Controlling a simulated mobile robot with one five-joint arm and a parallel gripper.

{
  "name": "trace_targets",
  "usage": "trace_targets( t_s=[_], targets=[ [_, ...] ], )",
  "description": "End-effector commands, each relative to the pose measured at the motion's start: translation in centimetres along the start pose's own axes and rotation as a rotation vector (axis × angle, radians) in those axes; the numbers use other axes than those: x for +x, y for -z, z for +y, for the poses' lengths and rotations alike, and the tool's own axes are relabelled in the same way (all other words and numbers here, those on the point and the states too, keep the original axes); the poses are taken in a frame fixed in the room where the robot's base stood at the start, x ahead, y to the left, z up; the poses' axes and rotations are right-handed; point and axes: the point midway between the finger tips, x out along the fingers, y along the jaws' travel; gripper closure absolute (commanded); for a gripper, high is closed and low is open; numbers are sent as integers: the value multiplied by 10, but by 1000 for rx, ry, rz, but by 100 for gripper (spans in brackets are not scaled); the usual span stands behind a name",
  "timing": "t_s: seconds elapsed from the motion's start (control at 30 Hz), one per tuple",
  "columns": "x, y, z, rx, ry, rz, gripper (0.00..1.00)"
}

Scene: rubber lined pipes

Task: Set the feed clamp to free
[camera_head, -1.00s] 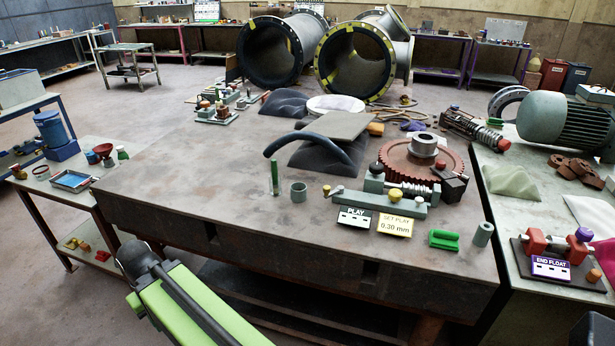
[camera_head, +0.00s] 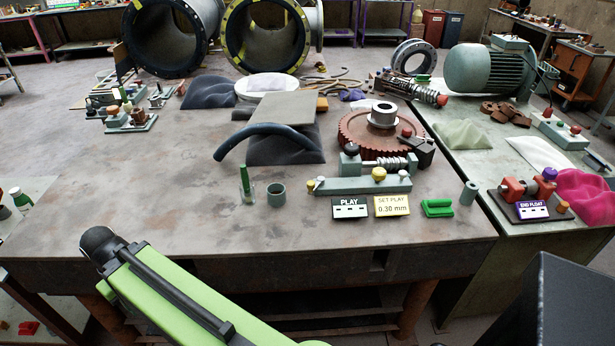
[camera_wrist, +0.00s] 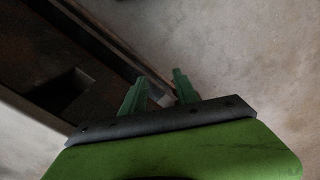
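A grey-green worm-gear fixture (camera_head: 345,186) stands near the front of the bench, below a large red-brown gear wheel (camera_head: 362,137). It carries a worm shaft (camera_head: 378,164), a black knob (camera_head: 352,150), a yellow knob (camera_head: 379,174) and small knobs at its left end. A PLAY sign (camera_head: 350,208) and a yellow SET PLAY 0.30 mm sign (camera_head: 391,205) stand before it. No part is labelled feed clamp, so I cannot tell which it is. In the wrist view my gripper (camera_wrist: 158,82) is open and empty, over floor beside a dark bench edge. The head view does not show its fingers.
A curved dark hose (camera_head: 262,130) lies behind. The bench's left front is clear. An END FLOAT fixture (camera_head: 530,196) sits right.

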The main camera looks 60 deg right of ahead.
Motion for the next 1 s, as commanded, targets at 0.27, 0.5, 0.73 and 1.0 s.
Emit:
trace_targets(
  t_s=[0.27, 0.5, 0.73, 1.0],
  targets=[
    [-14, 1, 0, 0, 0, 2, 56],
    [-132, 8, 1, 2, 0, 22, 56],
    [-231, 17, 10, 17, -1, 44, 56],
    [-311, 22, 74, 106, -4, 56, 56]
  ],
)
